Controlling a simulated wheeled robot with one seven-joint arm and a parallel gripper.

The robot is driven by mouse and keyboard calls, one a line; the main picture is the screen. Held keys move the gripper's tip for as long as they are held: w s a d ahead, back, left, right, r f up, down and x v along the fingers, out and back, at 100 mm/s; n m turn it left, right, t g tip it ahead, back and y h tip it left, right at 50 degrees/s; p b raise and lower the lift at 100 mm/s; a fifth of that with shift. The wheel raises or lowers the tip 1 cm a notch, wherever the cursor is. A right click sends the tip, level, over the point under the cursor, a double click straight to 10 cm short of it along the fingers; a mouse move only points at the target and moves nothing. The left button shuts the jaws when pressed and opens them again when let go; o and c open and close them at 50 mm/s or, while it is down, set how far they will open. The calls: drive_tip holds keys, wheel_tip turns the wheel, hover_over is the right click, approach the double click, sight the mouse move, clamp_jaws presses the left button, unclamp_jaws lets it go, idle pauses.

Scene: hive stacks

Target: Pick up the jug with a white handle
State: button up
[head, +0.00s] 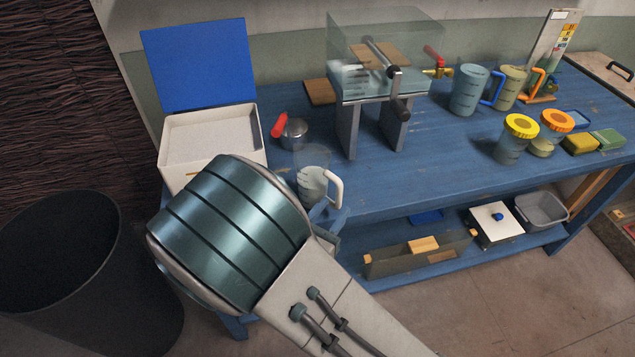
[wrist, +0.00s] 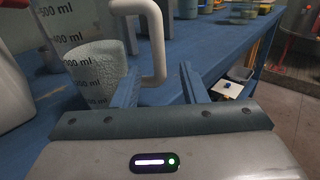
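The clear measuring jug with a white handle (head: 311,185) stands at the front edge of the blue table, its handle on the right side. In the wrist view the jug (wrist: 95,72) has ml marks and fills the upper left, and its white handle (wrist: 158,45) shows between the two blue fingers. My gripper (wrist: 162,88) is open, with its fingers apart on either side of the handle's lower part; I cannot tell whether either touches it. In the head view my gripper (head: 328,215) is partly hidden behind my wrist, just below the handle.
A white box with a raised blue lid (head: 200,65) stands left of the jug. A metal pot with a red handle (head: 293,131) is behind it. A glass tank on a stand (head: 375,60), a blue-handled jug (head: 467,92) and yellow- and orange-lidded containers (head: 520,127) are farther right. A dark bin (head: 150,290) stands at left.

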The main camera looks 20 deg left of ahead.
sight(337, 202)
drive_tip(key=x, duration=0.5)
drive_tip(key=shift+w+r, duration=0.15)
drive_tip(key=shift+r, duration=0.1)
clamp_jaws()
drive_tip(key=shift+r+p, duration=0.2)
drive_tip(key=shift+p, duration=0.1)
